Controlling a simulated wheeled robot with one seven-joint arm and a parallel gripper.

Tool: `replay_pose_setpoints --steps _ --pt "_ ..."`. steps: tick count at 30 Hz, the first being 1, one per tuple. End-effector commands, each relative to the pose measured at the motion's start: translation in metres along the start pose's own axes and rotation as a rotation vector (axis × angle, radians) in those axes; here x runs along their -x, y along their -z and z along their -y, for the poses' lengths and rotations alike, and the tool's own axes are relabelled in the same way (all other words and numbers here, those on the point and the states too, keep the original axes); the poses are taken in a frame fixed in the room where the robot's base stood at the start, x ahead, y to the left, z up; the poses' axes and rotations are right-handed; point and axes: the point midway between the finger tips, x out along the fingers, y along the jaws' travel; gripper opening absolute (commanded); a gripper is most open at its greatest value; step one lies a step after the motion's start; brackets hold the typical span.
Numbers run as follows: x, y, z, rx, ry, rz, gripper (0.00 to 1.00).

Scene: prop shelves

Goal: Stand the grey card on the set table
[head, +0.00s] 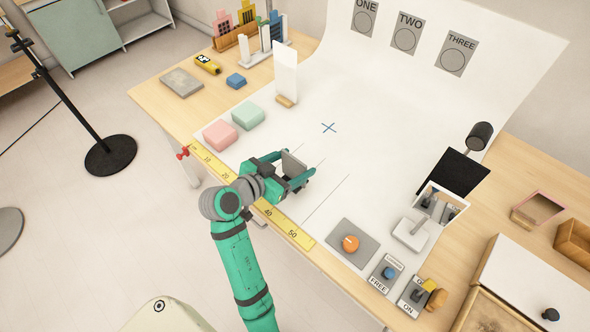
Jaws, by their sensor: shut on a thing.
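My gripper (297,164) is above the near part of the white sweep on the set table (160,112). It is shut on a small grey card (292,164), which shows between the green fingers. The card looks tilted, and its lower part is hidden by the gripper. I cannot tell whether its edge touches the white surface. A blue cross mark (328,128) lies on the sweep beyond the gripper, to the upper right.
A white card in a wooden foot (286,75) stands behind. Pink (220,135) and mint (248,115) blocks are at left. A yellow ruler (292,232) runs along the front. The sweep's middle is clear.

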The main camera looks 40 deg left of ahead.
Motion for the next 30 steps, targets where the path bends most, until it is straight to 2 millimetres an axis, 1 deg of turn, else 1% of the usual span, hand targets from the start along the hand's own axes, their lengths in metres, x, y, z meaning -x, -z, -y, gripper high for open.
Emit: replay_pose_setpoints --steps 4,6,9,12,23,24,26,27,30 --pt "-0.007 -0.004 0.001 0.001 0.0 0.0 0.47" --pt "-0.014 -0.008 0.002 0.0 0.0 0.002 0.47" --pt "-0.019 -0.024 0.002 0.004 0.0 0.003 0.47" --pt "-0.023 -0.033 0.002 0.002 0.001 0.001 0.47" --pt "-0.025 -0.037 0.002 0.0 0.001 0.0 0.47" --pt "-0.025 -0.038 0.002 0.0 0.001 0.0 0.72" --pt "-0.025 -0.037 0.002 0.0 0.001 0.0 0.87" --pt "-0.025 -0.037 0.002 0.0 0.001 0.0 0.89" --pt "-0.025 -0.037 0.002 0.0 0.001 0.0 0.89"
